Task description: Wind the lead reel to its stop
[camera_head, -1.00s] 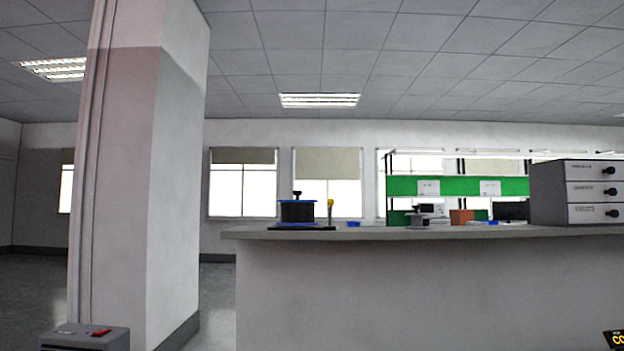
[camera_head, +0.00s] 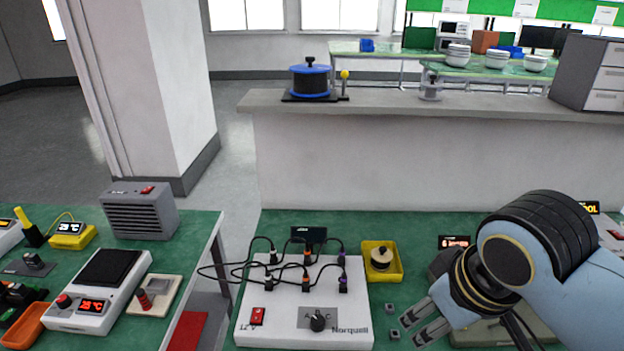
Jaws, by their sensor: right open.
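A reel with blue rims and a black drum (camera_head: 311,82) stands upright on a dark base on the grey counter (camera_head: 480,108) at the back. A black knob sits on its top. A short post with a yellow ball (camera_head: 344,75) stands at its right side. I cannot read the reel's winding or its stop from here. My right gripper (camera_head: 408,330) is open and empty, low above the green bench at the lower right, far from the reel. My left gripper is out of view.
A white box with switches and cables (camera_head: 300,330) and a yellow tray (camera_head: 396,270) are left of my right gripper. A grey heater-like box (camera_head: 140,212) and a scale (camera_head: 98,292) are on the left bench. A grey drawer cabinet (camera_head: 592,78) stands on the counter's right.

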